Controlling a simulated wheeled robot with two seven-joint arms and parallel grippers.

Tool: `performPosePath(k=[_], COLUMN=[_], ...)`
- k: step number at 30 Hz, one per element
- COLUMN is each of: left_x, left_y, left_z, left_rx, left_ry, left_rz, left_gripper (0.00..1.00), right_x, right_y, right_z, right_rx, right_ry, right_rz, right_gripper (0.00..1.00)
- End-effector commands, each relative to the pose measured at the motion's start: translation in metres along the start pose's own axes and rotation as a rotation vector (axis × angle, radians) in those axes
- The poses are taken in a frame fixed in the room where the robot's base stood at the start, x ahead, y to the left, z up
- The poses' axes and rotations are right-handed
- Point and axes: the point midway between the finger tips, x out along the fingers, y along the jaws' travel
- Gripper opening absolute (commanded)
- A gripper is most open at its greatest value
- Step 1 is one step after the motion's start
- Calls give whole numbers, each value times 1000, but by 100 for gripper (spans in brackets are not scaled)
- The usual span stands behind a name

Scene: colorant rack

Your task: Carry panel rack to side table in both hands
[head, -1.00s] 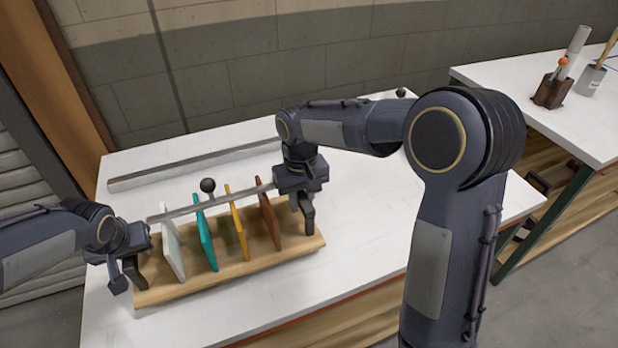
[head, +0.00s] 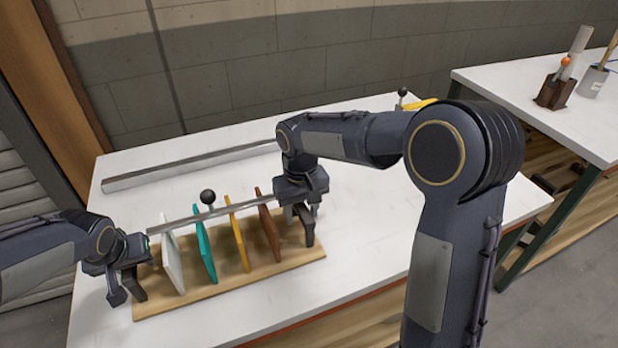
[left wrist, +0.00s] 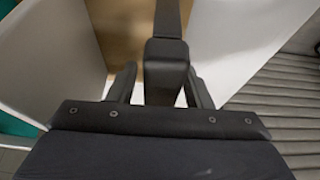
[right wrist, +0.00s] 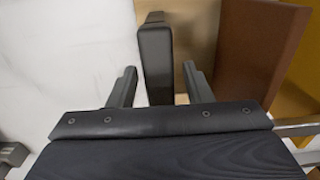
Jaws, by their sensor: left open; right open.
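The panel rack has a pale wooden base (head: 235,288) on the white table. A white panel (head: 171,262), teal panel (head: 205,250), yellow panel (head: 238,240) and brown panel (head: 268,232) stand upright along it. A dark post rises at each end. My left gripper (head: 127,293) is open at the left end; in the left wrist view the left post (left wrist: 166,70) lies between its fingers. My right gripper (head: 300,226) is open at the right end; in the right wrist view the right post (right wrist: 155,62) lies between its fingers. Contact with either post cannot be told.
A long grey bar (head: 190,166) lies at the back of the white table (head: 375,225). A black knob (head: 208,197) shows behind the panels. A yellow item (head: 420,105) is partly hidden by my right arm. A second table (head: 510,85) at right holds a brown holder (head: 555,92) and a grey cup (head: 593,80).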

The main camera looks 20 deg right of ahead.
Motion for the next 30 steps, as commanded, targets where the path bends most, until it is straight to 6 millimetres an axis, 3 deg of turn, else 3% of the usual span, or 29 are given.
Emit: performPosePath(k=[4,8,21,30], left_x=[-3,-19,-104,-120], left_y=[0,0,0,0], left_z=[0,-1,-1,0], left_rx=[0,-1,-1,0], left_ry=[2,5,5,0], left_rz=[1,2,2,0], left_gripper=[45,45,45,45], right_x=[0,0,0,-12], right_y=[0,0,0,-1], right_z=[0,0,0,-1], right_rx=[0,0,0,-1], right_ry=[0,0,0,3], right_rz=[0,0,0,-1], right_gripper=[45,45,45,45])
